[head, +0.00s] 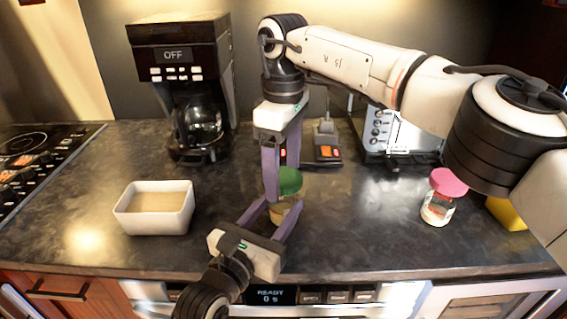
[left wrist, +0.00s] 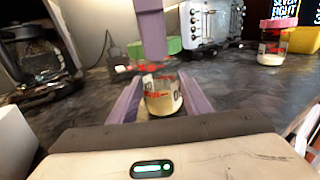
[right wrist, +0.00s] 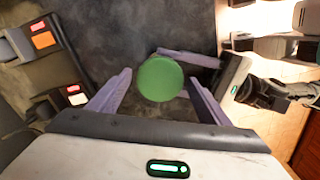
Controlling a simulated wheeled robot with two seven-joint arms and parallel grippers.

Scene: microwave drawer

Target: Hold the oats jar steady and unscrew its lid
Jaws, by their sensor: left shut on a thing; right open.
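The oats jar (head: 279,214) is a small clear jar with dark and red print and pale contents; it stands upright on the counter. It also shows in the left wrist view (left wrist: 162,98). Its green lid (head: 290,181) is at the jar's top; I cannot tell how tightly it sits. The lid is a round disc in the right wrist view (right wrist: 160,78). My left gripper (head: 268,214) is shut on the jar, one finger on each side. My right gripper (right wrist: 158,85) is open, pointing down over the lid, its fingers at either side and apart from it.
A white bowl (head: 154,216) stands left, a coffee maker (head: 186,80) behind it. A toaster (head: 400,135) is at the back right. A pink-lidded jar (head: 441,197) and a yellow container (head: 507,213) stand right. My right arm crosses overhead.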

